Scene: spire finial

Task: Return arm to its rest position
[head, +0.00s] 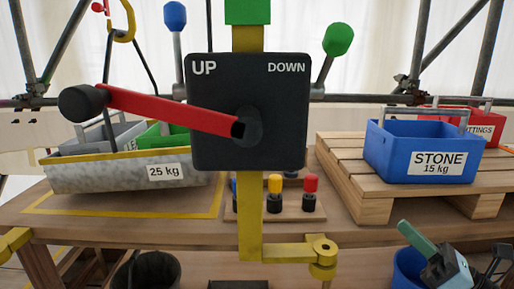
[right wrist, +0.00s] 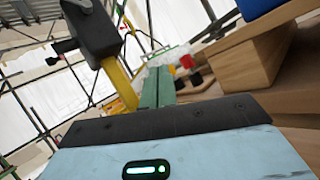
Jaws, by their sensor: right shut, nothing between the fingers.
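My right gripper (head: 404,227) is at the lower right of the head view, in front of the table edge and below the pallet. Its green fingers are together and empty, pointing up and to the left. In the right wrist view the shut fingers (right wrist: 156,84) reach away from the pale blue gripper body, with nothing between them. My left gripper is in neither view. The black UP/DOWN control box (head: 285,100) stands on a yellow post in the middle. Its red crank lever (head: 170,108) points left, toward UP, and my right gripper is apart from it.
A blue STONE crate (head: 418,150) and a red crate (head: 480,122) stand on the wooden pallet (head: 348,190). A blue bucket (head: 408,270) is beside my right gripper. Scaffold poles stand behind.

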